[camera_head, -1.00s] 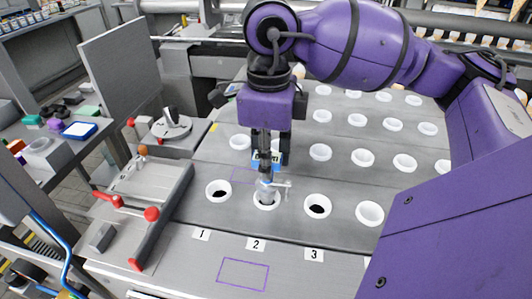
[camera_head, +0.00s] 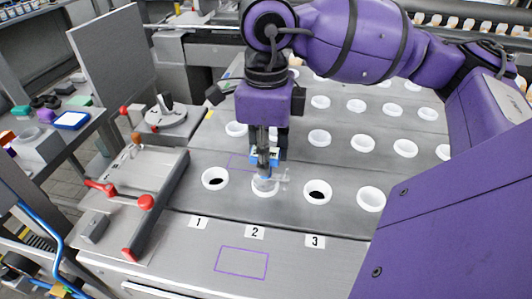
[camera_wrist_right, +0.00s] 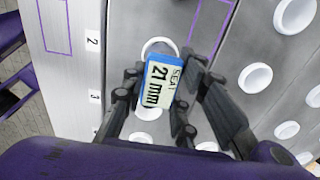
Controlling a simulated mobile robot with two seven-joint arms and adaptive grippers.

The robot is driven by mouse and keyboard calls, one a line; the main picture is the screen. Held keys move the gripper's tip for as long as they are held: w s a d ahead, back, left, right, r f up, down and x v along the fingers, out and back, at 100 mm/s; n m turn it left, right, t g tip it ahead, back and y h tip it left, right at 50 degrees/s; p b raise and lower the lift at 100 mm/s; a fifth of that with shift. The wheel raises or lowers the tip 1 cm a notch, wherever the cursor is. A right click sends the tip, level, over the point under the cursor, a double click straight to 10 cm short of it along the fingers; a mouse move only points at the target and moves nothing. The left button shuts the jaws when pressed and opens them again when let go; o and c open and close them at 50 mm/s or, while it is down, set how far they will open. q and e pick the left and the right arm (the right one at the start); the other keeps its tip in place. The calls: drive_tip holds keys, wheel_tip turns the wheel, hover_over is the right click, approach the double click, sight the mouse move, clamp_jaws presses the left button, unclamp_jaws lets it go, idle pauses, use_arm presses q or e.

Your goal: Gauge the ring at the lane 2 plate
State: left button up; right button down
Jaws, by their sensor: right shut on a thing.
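My right gripper (camera_head: 266,160) points down over lane 2, shut on a gauge (camera_wrist_right: 160,84). The gauge has a blue body and a pale label reading "SEAT 21 mm". In the head view, a clear, pale lower part with a side bar (camera_head: 268,181) sits at the mouth of the lane 2 ring (camera_head: 265,193). How deep it sits I cannot tell. The white lane 2 ring also shows in the wrist view (camera_wrist_right: 147,45), partly hidden behind the gauge. The lane 2 number plate (camera_head: 255,232) lies in front of it. My left gripper is not in view.
Lane 1 ring (camera_head: 215,178) and lane 3 ring (camera_head: 317,192) stand close on either side, with dark holes. More white rings fill the grey deck behind. A red-handled fixture (camera_head: 135,190) stands at left. An empty purple outline (camera_head: 241,262) marks the front ledge.

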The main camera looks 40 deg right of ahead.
drive_tip(key=c, duration=1.3)
unclamp_jaws()
wheel_tip(320, 180, up, 12)
